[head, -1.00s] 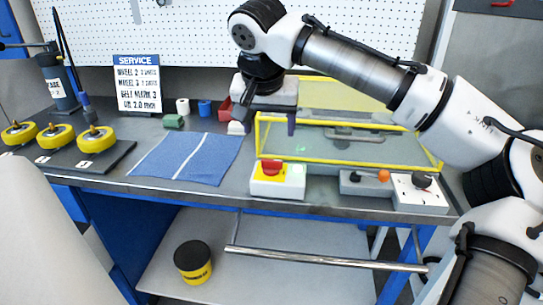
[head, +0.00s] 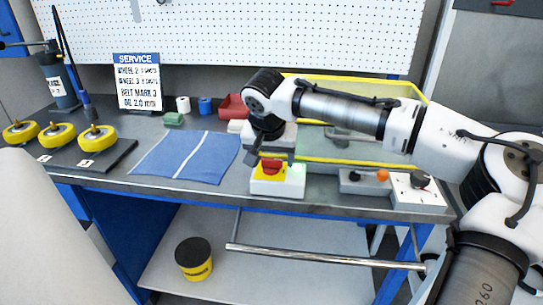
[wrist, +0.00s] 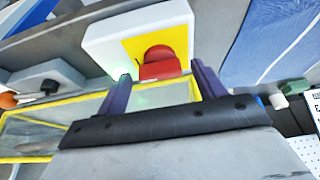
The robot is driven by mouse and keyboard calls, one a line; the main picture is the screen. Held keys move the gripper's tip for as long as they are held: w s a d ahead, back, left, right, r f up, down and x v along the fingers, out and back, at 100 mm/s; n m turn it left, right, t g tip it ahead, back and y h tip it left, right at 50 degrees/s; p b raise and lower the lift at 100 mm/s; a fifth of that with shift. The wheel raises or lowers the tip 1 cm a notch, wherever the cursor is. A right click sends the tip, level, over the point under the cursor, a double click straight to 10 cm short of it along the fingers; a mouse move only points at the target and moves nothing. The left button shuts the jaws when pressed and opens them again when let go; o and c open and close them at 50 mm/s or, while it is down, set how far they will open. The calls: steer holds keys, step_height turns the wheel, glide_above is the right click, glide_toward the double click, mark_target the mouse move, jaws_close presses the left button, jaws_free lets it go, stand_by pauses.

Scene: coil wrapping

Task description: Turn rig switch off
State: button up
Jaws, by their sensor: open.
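A white box (head: 290,190) with a yellow top and a red knob (head: 268,168) stands at the bench's front edge. In the wrist view the red knob (wrist: 160,62) shows just beyond and between my two purple fingertips. To its right are a grey box with an orange-tipped lever (head: 381,175) and a white box with a black knob (head: 419,180). No readable label shows which one is the rig switch. My gripper (head: 270,158) is open and empty, close above and behind the red knob. It also shows in the wrist view (wrist: 161,72). I cannot tell whether it touches the knob.
A yellow-framed clear guard (head: 340,160) stands right behind the boxes. A blue cloth (head: 185,158) lies to the left, with yellow wheels (head: 98,138) on a dark board further left. A service sign (head: 138,82), red bin (head: 233,106) and small blocks stand at the back.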

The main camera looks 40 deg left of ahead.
steer(key=c, duration=1)
steer(key=n+p, duration=0.2)
steer(key=n+g+y+p, duration=0.1)
steer(key=n+p, duration=0.1)
steer(key=shift+w+r+n, duration=0.1)
steer(key=shift+r+n, duration=0.05)
steer(key=shift+n, duration=0.15)
steer(key=shift+o, duration=0.2)
steer(key=n+g+p, duration=0.1)
steer(key=n, duration=0.1)
steer(key=n+g+y+p, duration=0.1)
steer(key=n+p, duration=0.1)
steer(key=shift+w+n, duration=0.15)
steer(key=shift+n, duration=0.15)
steer(key=n+p, duration=0.1)
steer(key=n, duration=0.1)
steer(key=n+g+p, duration=0.1)
steer(key=n+p, duration=0.1)
steer(key=shift+w+g, duration=0.1)
steer(key=shift+g, duration=0.2)
steer(key=shift+w+n+g+p, duration=0.15)
steer(key=shift+n+g+p, duration=0.65)
steer(key=shift+n, duration=1.5)
steer(key=shift+c, duration=0.2)
